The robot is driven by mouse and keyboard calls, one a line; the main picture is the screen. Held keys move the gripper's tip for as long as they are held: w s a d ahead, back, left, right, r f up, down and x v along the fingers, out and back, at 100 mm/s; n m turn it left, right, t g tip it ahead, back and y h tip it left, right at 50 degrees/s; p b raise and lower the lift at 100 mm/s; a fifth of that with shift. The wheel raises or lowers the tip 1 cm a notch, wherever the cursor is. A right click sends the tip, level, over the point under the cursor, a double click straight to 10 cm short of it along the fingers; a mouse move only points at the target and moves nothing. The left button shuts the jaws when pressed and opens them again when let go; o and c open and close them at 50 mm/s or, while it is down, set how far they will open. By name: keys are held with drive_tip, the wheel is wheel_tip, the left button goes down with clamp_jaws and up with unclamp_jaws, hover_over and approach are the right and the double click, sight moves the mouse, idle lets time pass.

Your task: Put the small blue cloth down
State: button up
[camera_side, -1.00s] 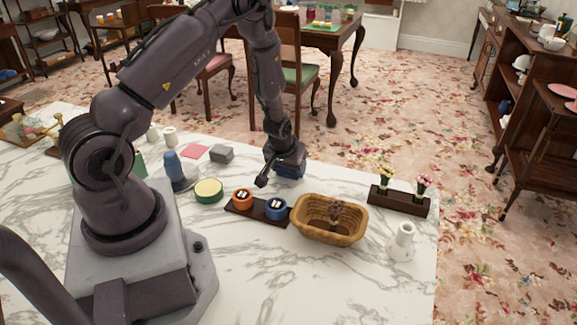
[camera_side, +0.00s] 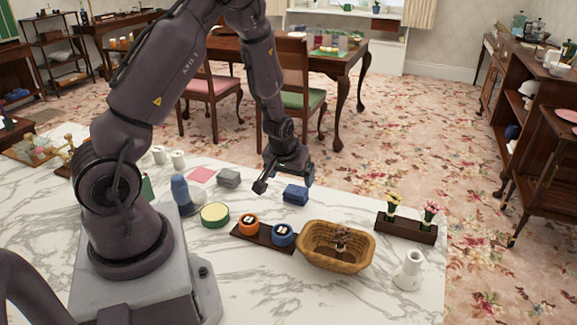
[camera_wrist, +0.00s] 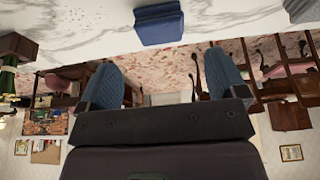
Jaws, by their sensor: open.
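The small blue cloth (camera_side: 295,194) lies folded on the white marble tabletop, behind the wicker basket. It also shows in the wrist view (camera_wrist: 159,25), at the top, resting on the marble and clear of the fingers. My gripper (camera_side: 283,186) is above the table, a little up and to the left of the cloth. In the wrist view its two blue-padded fingers (camera_wrist: 165,82) are spread wide with nothing between them.
A wicker basket (camera_side: 335,262) holds a dark item. A dark tray (camera_side: 262,238) carries an orange and a blue round piece. A grey block (camera_side: 229,178), a pink cloth (camera_side: 202,175), a flower planter (camera_side: 405,228) and a white vase (camera_side: 408,270) stand around. Marble in front is clear.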

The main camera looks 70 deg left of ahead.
drive_tip(key=s+d+r+m+t+h, duration=0.1)
drive_tip(key=s+d+r+m, duration=0.1)
drive_tip(key=d+r, duration=0.55)
drive_tip(key=s+d+r+m+t+h, duration=0.15)
drive_tip(key=d+r, duration=0.35)
drive_tip(key=r, duration=0.6)
drive_tip(key=s+d+r+m, duration=0.5)
drive_tip(key=s+r, duration=0.3)
drive_tip(key=s, duration=0.3)
drive_tip(key=shift+d+h, duration=0.35)
drive_tip(key=shift+d, duration=0.3)
drive_tip(key=shift+s+r+m, duration=0.1)
drive_tip(key=shift+m, duration=0.15)
drive_tip(key=shift+o, duration=0.5)
